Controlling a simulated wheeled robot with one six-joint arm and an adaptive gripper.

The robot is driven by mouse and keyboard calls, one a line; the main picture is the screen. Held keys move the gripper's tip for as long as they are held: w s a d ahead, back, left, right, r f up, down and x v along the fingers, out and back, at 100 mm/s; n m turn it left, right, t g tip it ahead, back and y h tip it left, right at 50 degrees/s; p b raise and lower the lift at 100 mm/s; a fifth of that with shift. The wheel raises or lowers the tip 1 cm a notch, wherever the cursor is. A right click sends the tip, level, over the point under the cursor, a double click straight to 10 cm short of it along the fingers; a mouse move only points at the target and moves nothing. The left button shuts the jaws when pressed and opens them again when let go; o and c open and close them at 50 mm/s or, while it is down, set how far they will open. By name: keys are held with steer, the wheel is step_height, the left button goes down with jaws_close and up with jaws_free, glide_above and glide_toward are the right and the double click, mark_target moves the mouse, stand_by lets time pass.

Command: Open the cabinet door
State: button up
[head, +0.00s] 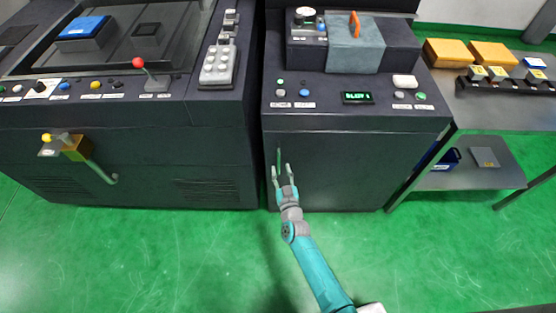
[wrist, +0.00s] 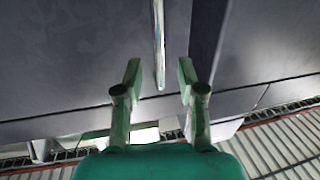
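The cabinet door (head: 345,165) is the dark front panel of the right-hand machine, below its control strip, and it looks shut. A thin upright metal handle (head: 279,158) is near its left edge. In the wrist view the handle (wrist: 159,45) hangs down from the top, in line with the gap between my fingertips. My gripper (head: 281,169) is open at the handle's lower part. In the wrist view my gripper (wrist: 160,73) has a finger on each side of the handle's line, with no contact visible. How deep the handle sits between the fingers is unclear.
A larger dark machine (head: 120,150) with a yellow valve (head: 75,148) stands at the left, close beside the cabinet. A metal table (head: 495,112) with yellow blocks stands at the right, with a lower shelf (head: 470,178). The green floor (head: 190,260) in front is clear.

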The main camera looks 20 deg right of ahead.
mark_target(279, 161)
steer(key=shift+w+d, duration=0.2)
steer(key=shift+w, duration=1.15)
steer(key=shift+w+d, duration=0.15)
steer(key=shift+w, duration=1.2)
jaws_close()
